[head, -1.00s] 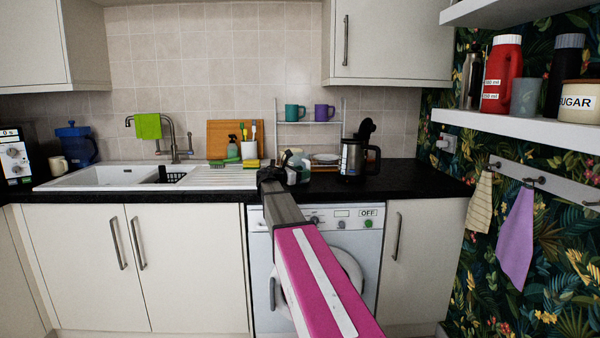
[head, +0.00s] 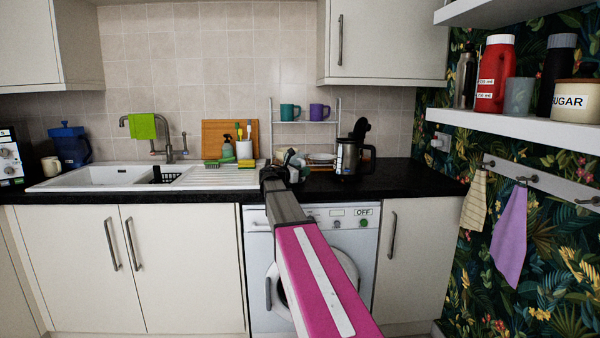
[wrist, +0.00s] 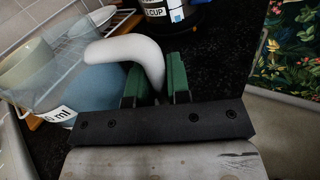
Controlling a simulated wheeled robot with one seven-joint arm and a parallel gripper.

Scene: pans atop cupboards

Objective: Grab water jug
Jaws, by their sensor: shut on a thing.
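My gripper (head: 283,163) is out over the counter in front of the dish rack. In the wrist view its green fingers (wrist: 155,82) are shut on the curved white handle of a jug (wrist: 125,50). In the head view the jug is small and mostly hidden behind my gripper. I cannot tell whether it touches the counter.
A kettle (head: 347,158) stands on the counter (head: 395,178) just right of my gripper. A wire rack (head: 307,128) with teal and purple mugs stands behind. Soap and brushes (head: 240,143) are to the left. Dark counter at the right is clear.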

